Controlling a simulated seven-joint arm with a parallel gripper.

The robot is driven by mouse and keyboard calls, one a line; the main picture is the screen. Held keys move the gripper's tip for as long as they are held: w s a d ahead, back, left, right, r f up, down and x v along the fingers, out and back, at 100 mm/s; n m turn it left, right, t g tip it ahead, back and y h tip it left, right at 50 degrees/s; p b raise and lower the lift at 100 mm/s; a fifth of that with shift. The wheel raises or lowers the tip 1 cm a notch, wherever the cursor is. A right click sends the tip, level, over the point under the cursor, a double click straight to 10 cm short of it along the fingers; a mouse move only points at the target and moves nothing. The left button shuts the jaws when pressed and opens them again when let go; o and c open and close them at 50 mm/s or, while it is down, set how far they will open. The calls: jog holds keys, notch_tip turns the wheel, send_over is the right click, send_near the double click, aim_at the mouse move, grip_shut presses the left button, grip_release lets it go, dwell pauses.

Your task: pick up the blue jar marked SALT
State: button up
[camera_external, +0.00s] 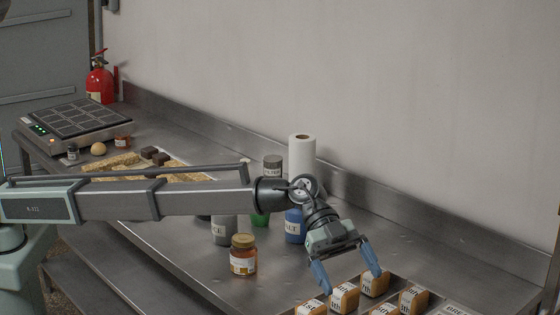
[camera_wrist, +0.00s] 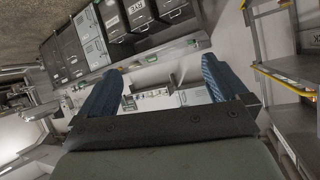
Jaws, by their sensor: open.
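The blue jar (camera_external: 294,226) stands on the steel counter in the external view, partly hidden behind my wrist; the end of its white label shows the letters "LT". My gripper (camera_external: 348,282) is open and empty, to the right of the jar and above a tray of small loaves. In the wrist view my two blue fingers (camera_wrist: 158,88) are spread apart with nothing between them. The jar cannot be made out in the wrist view.
An amber jar (camera_external: 243,256), a grey jar (camera_external: 224,230) and a green container (camera_external: 261,219) stand left of the blue jar. A paper roll (camera_external: 302,158) stands behind. Several labelled loaves (camera_external: 344,298) sit at the front right. The counter toward the right wall is clear.

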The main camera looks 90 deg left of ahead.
jog(key=w+a+r+m+y, duration=0.1)
jog(key=w+a+r+m, duration=0.15)
jog(key=a+r, duration=0.6)
jog(key=w+a+r+m, duration=0.1)
jog(key=a+r+m, duration=0.2)
jog(key=a+r, duration=0.55)
jog(key=g+y, duration=0.6)
jog(key=y, duration=0.5)
send_over(298, 218)
jog(key=a, duration=0.2)
notch_tip(298, 218, down, 15)
jog(key=shift+m, duration=0.45)
jog(key=f, duration=0.4)
jog(key=a+f, duration=0.1)
jog(key=f, duration=0.8)
jog(key=shift+a+f, duration=0.25)
jog(key=shift+a, duration=0.15)
jog(key=shift+c, duration=0.3)
jog(key=c, duration=1.5)
